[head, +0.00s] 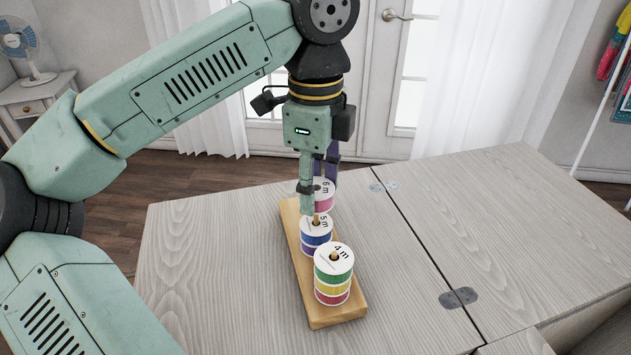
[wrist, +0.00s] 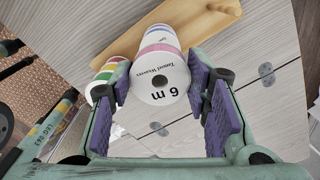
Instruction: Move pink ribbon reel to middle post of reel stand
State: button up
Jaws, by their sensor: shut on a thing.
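The pink ribbon reel (head: 324,205) has a white face marked "6 m". It is between the fingers of my gripper (head: 318,182), which is shut on it; in the wrist view the pink reel (wrist: 161,80) fills the space between the purple pads. It appears close above the blue and purple reels (head: 316,238) on the middle post (head: 316,220) of the wooden reel stand (head: 338,318). Exact alignment with that post cannot be told. The wrist view shows a bare post (wrist: 226,7) at the stand's far end.
Green, yellow and red reels (head: 334,275) are stacked on the near post, beside the middle stack. The stand lies on a grey wooden cabinet top (head: 220,250) with metal hinges (head: 458,297). The surface right of the stand is clear.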

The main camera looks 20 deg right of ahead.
jog(key=shift+f+b, duration=1.25)
jog(key=shift+f, duration=0.4)
jog(key=o, duration=1.1)
notch_tip(320, 180, up, 12)
jog(key=shift+r, duration=0.1)
dwell(0.5)
